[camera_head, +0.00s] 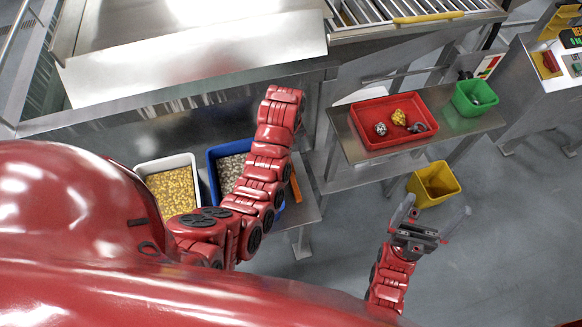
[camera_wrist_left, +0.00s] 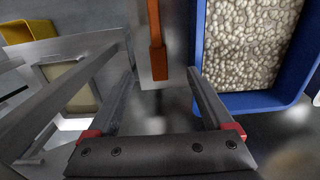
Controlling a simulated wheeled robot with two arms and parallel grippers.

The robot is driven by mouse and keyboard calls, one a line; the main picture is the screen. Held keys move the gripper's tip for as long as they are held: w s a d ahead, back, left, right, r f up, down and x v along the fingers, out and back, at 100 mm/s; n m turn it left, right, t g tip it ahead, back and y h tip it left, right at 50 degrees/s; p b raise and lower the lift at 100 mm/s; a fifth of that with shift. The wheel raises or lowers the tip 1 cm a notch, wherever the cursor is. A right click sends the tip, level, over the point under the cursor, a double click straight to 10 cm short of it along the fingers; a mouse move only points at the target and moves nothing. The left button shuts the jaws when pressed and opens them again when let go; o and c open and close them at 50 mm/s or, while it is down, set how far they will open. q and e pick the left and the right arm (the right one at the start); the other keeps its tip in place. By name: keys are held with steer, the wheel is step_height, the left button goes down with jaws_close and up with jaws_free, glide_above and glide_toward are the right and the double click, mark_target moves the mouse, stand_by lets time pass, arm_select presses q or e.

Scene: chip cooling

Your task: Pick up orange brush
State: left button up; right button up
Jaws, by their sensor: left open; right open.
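The orange brush (camera_head: 295,187) shows as a narrow orange strip beside the blue bin in the head view, partly covered by my left arm. In the left wrist view, the orange brush (camera_wrist_left: 155,30) lies along a grey metal surface, its end pointing toward my gripper. My left gripper (camera_wrist_left: 160,74) is open and empty, with the brush end just beyond and between its fingertips. The left gripper is hidden in the head view. My right gripper (camera_head: 434,212) is open and empty over the floor at the lower right.
A blue bin (camera_wrist_left: 254,102) of pale pieces sits right of the brush in the wrist view. A white bin (camera_head: 148,166) of yellow chips stands left of it. A red tray (camera_head: 372,142) and green bin (camera_head: 468,103) stand on a side table, with a yellow bin (camera_head: 433,187) below.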

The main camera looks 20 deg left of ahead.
arm_select(q)
step_height(320, 180, down, 9)
steer(key=b, duration=0.6)
steer(key=shift+b, duration=0.35)
steer(key=shift+f+p, duration=0.35)
steer(key=shift+f, duration=0.95)
steer(key=f+p, duration=0.2)
steer(key=f, duration=0.1)
steer(key=shift+s+d+f, duration=0.1)
steer(key=shift+d+f, duration=0.05)
steer(key=shift+d, duration=0.2)
steer(key=shift+f, duration=0.95)
jaws_close()
